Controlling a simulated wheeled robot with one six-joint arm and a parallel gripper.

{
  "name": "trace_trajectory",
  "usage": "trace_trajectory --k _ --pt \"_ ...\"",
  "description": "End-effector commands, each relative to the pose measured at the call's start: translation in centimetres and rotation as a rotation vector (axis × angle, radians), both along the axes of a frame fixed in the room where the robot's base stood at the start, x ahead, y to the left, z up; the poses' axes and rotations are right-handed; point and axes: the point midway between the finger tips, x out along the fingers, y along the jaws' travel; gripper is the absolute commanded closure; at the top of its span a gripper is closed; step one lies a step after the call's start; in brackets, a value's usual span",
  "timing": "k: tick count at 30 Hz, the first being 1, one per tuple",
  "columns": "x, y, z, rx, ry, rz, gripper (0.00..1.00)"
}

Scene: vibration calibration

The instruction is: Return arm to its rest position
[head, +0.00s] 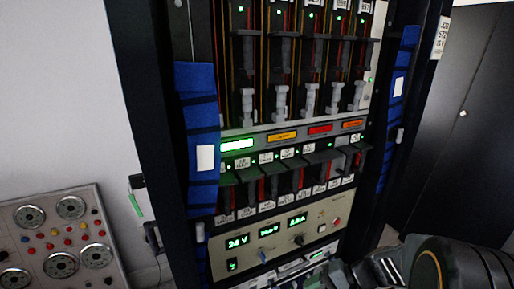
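My arm (455,265), dark with a yellow ring, reaches in from the bottom right corner. What looks like my gripper (350,274) is at the bottom edge, just left of the arm, in front of the lowest part of the equipment rack (150,100). It is dark and cut off by the picture edge, so its fingers and anything between them cannot be made out. I cannot tell whether it touches the rack.
The rack fills the middle, with a lit power supply panel (280,238) and blue strapped bundles (196,135) on its posts. A gauge panel (62,240) stands at lower left. A dark cabinet (465,120) is at right. Some floor shows between rack and cabinet.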

Motion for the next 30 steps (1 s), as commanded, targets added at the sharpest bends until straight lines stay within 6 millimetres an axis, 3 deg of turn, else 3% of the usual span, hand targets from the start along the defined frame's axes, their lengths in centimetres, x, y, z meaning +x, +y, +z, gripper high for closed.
trace_trajectory --k 1,6,12,18,20,23,30 --pt "-1.1 0.7 5.1 -0.125 -0.029 0.093 0.49" --pt "-3.2 0.5 12.8 -0.509 -0.154 0.282 0.49" --pt "-3.6 -0.3 19.7 -0.802 -0.345 0.362 0.49" --pt "-3.5 -0.7 22.8 -0.923 -0.454 0.379 0.49" --pt "-3.5 -0.7 23.0 -0.936 -0.467 0.379 0.49" --pt "-3.5 -0.7 23.1 -0.944 -0.474 0.38 0.57" --pt "-3.5 -0.8 23.0 -0.942 -0.471 0.379 0.57"
